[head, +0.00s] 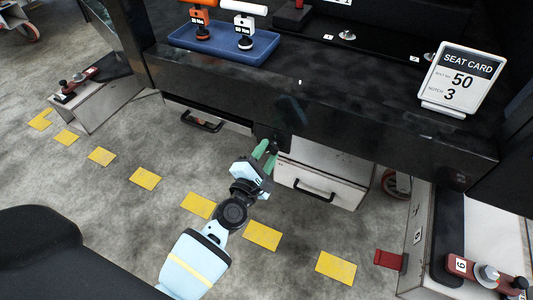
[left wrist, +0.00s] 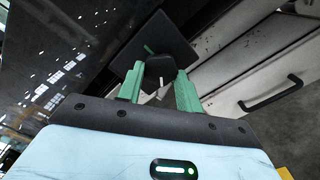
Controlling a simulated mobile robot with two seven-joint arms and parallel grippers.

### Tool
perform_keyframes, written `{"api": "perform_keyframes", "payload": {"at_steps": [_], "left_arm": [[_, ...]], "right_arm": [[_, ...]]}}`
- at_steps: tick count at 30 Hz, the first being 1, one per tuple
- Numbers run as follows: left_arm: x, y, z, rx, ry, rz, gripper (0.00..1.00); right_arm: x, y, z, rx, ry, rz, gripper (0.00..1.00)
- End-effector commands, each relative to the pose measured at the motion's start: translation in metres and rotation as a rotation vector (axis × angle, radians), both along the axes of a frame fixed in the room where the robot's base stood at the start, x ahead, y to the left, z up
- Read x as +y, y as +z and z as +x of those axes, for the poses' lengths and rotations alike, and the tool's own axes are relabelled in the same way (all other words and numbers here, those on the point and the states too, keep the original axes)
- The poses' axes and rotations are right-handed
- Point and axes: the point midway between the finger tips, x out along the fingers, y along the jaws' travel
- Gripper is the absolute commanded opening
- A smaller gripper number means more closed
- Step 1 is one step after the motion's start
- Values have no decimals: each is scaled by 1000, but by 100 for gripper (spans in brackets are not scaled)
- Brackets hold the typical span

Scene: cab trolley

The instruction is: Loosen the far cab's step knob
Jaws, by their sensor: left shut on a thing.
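My left gripper (head: 264,152), with green fingers, reaches up to the front edge of the black counter. In the left wrist view its fingers (left wrist: 158,82) are on either side of a black knob (left wrist: 160,67) and shut on it. The knob sits on a black square plate (left wrist: 178,35), which carries a small green mark; the plate also shows dark under the counter edge in the head view (head: 283,138). In the head view the fingers mostly hide the knob. I cannot tell from the frames which cab this knob belongs to. My right gripper is not in view.
A white drawer (head: 320,188) with a black handle is right of the gripper. The counter holds a blue tray (head: 212,42) and a seat card reading 50, notch 3 (head: 460,80). Red-levered units stand left (head: 75,85) and right (head: 485,272). Yellow floor marks (head: 262,236) cross open floor.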

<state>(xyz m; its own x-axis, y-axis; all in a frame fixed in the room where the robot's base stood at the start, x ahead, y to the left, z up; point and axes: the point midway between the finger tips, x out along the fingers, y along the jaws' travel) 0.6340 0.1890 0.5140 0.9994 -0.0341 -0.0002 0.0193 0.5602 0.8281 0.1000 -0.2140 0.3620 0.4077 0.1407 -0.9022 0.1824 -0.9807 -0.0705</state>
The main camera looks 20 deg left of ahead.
Motion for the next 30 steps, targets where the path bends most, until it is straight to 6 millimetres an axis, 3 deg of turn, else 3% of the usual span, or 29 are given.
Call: {"api": "perform_keyframes", "payload": {"at_steps": [1,2,6,17,30], "left_arm": [[-1,-1,-1,2,-2,0,13],[-1,-1,-1,2,-2,0,39],[0,-1,-1,2,-1,1,57],[0,0,-5,1,0,2,57],[2,0,-66,2,-1,3,57]], "right_arm": [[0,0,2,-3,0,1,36],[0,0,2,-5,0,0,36],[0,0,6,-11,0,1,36],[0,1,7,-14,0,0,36],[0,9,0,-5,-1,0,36]]}}
